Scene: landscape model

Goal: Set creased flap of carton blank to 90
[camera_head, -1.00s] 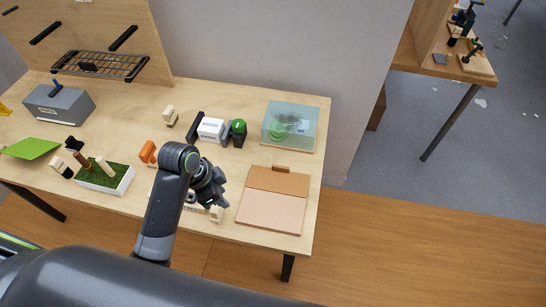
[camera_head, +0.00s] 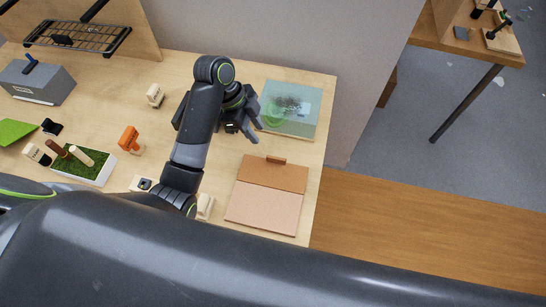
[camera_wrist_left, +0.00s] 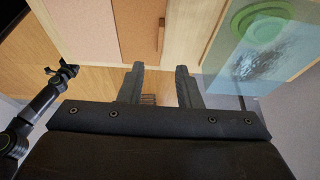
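The carton blank lies flat on the table near its right end. It has a pale pink panel (camera_head: 264,208), a browner flap (camera_head: 273,174) along its far side and a small brown tab (camera_head: 276,160) at the far edge. The wrist view also shows the pink panel (camera_wrist_left: 83,25), the flap (camera_wrist_left: 137,28) and the tab (camera_wrist_left: 161,35) at the top. My left gripper (camera_head: 256,130) is above the table, beyond the blank and apart from it. Its fingers (camera_wrist_left: 160,88) are spread and empty. What appears to be my right gripper (camera_wrist_left: 62,74) shows small at the left; its opening is unclear.
A clear bluish box (camera_head: 300,108) with something green inside stands beyond the blank, close to my left gripper. An orange object (camera_head: 129,139) and a planter with grass (camera_head: 84,167) stand to the left. The table's right edge runs just beside the blank.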

